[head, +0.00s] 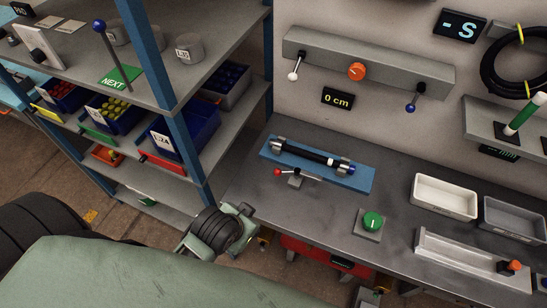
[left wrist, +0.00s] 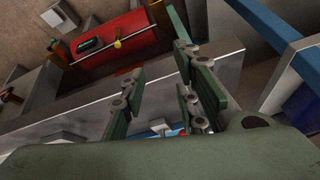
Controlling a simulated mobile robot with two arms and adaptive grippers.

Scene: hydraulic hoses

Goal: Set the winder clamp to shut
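No part is labelled as the winder clamp, so I cannot tell for certain which it is. A blue fixture (head: 352,182) on the bench carries a black hose (head: 310,155) with metal end fittings. A small lever with a red knob (head: 278,172) stands at its front edge. A grey wall bar (head: 330,56) above has a white-knobbed lever, an orange knob (head: 357,71) and a blue-knobbed lever (head: 411,106). My left gripper (head: 246,218) is at the bench's front left corner, apart from these parts; its fingers stand open in the left wrist view (left wrist: 158,80). My right gripper is not clearly visible.
A shelf rack (head: 170,95) with blue bins stands at left. A green button (head: 373,221), white tray (head: 445,198), grey tray (head: 515,220) and a long holder with an orange knob (head: 514,265) are on the bench. A display (head: 337,99) reads 0 cm. A black coil hangs at upper right.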

